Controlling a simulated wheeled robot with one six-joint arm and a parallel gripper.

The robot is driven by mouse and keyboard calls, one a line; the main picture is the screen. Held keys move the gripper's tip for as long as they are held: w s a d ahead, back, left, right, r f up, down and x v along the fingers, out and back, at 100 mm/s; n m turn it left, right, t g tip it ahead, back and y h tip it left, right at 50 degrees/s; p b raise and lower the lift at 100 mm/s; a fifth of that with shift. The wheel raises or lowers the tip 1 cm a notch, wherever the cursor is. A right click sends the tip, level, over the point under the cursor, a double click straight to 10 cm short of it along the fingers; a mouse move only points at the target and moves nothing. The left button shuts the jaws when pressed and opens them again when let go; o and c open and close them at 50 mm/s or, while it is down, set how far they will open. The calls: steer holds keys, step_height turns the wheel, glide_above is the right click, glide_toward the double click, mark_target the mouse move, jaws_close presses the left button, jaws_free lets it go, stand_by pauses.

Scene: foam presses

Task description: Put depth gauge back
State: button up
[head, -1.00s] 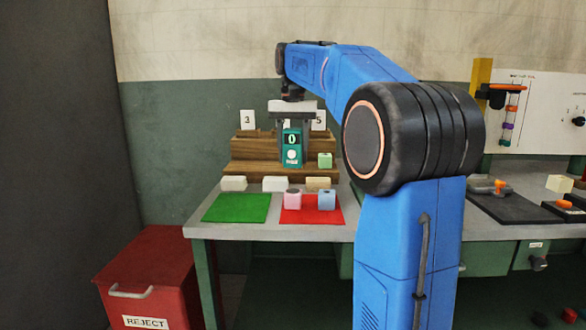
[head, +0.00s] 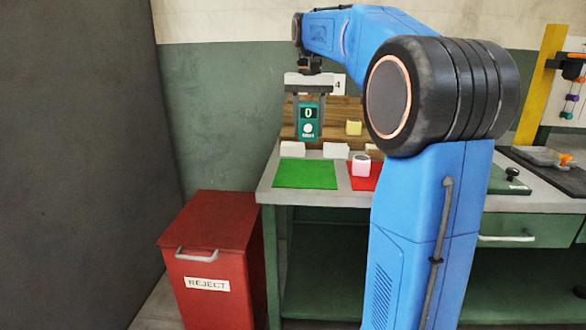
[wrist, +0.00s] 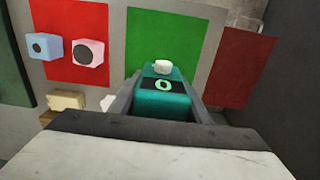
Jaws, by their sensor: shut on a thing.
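The depth gauge (head: 308,122) is a teal block with a dark display reading 0 and a pale round button. It also shows in the wrist view (wrist: 163,101). My gripper (head: 309,108) is shut on it, with a finger on each side. In the head view the gauge hangs upright in front of the wooden stepped rack (head: 348,112), above the back of the green mat (head: 305,174). My gripper hides the rack's left part and most of its number cards; a card marked 4 (head: 339,84) shows.
A yellow block (head: 354,127) sits on the rack. White blocks (head: 336,151) stand in front of it. A pink block (head: 361,165) stands on the red mat (head: 363,184), with a blue block (wrist: 45,46) beside it. The red reject bin (head: 214,254) stands left of the table.

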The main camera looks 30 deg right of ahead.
step_height(320, 180, down, 5)
steer(key=shift+a, duration=0.15)
steer(key=shift+f, duration=2.4)
steer(key=o, duration=1.3)
steer(key=shift+f, duration=0.1)
step_height(320, 180, up, 12)
steer(key=shift+r, duration=0.15)
